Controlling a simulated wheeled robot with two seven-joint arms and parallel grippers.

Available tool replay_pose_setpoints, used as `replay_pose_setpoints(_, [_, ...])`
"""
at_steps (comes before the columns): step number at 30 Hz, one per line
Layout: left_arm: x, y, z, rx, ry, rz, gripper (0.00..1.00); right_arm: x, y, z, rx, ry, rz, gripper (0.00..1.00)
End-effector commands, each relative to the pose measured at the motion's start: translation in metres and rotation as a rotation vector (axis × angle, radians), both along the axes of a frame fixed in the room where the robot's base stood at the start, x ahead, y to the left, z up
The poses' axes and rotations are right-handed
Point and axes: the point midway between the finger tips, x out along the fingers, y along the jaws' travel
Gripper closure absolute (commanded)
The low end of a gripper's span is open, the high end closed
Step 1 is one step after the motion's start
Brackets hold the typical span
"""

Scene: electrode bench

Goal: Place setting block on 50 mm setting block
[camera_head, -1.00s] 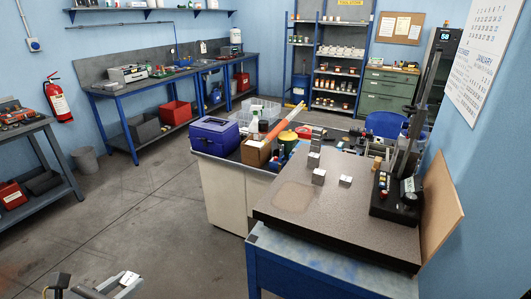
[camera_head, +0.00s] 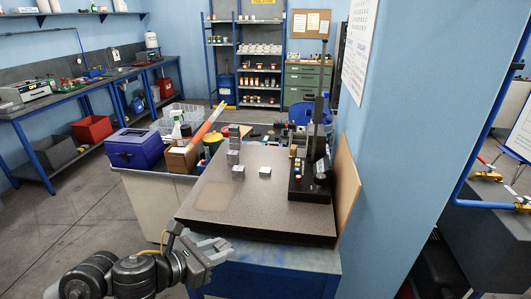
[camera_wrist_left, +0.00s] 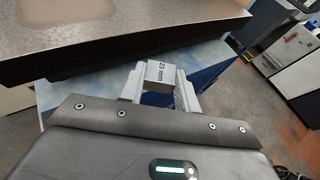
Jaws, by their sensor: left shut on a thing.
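My left gripper (camera_head: 212,251) is low in front of the granite plate (camera_head: 213,197), beside its blue stand. In the left wrist view the gripper (camera_wrist_left: 161,88) is shut on a small grey setting block (camera_wrist_left: 161,73) marked "22 mm". In the head view, several grey blocks stand towards the back of the plate: a taller one (camera_head: 233,156), one in front of it (camera_head: 238,173) and a low one to the right (camera_head: 265,171). Their markings are too small to read, so I cannot tell which is 50 mm. My right gripper is not in view.
A black-based gauge stand (camera_head: 310,180) with a tall column stands at the plate's right. A tan board (camera_head: 346,185) leans behind it. A blue case (camera_head: 133,147) and a cardboard box (camera_head: 181,160) sit left of the plate. The plate's front is clear.

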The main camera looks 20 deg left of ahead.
Motion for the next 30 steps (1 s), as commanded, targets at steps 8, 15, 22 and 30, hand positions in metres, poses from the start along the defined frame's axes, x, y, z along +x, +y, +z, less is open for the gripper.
replay_pose_setpoints(8, [0.002,-0.001,0.042,-0.001,-0.003,0.000,0.96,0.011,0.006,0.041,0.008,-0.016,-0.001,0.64])
replay_pose_setpoints(15, [0.009,-0.006,0.115,0.005,-0.007,0.015,0.96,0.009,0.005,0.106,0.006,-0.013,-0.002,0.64])
replay_pose_setpoints(22, [0.025,-0.013,0.157,0.003,-0.011,0.077,0.96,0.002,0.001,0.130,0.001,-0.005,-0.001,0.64])
replay_pose_setpoints(30, [0.039,-0.015,0.181,0.000,-0.008,0.172,0.96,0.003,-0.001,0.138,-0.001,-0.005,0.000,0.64])
